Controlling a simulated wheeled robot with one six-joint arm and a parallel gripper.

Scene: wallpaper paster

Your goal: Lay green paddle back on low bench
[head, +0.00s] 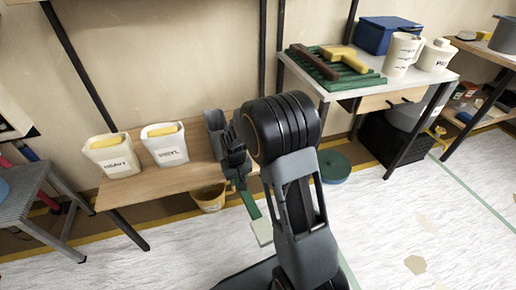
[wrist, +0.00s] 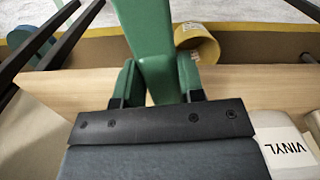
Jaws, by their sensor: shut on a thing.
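My gripper (head: 240,180) is shut on the green paddle (head: 250,204), which hangs down from the fingers and ends in a pale part. In the wrist view the paddle (wrist: 155,45) stands between the two fingers (wrist: 158,88) and widens away from them. The low bench (head: 185,185) is a light wood plank on dark legs; it also shows in the wrist view (wrist: 70,88). My gripper is over the right part of the bench in the head view, with the paddle's lower end past the front edge. The gap between paddle and bench is unclear.
Two white bins, one marked HEAVY (head: 115,165) and one marked VINYL (head: 168,153), stand on the bench's left part. A yellow bucket (head: 208,199) is under the bench. A grey stool (head: 28,190) stands left. A white-topped table (head: 350,88) with tools stands right.

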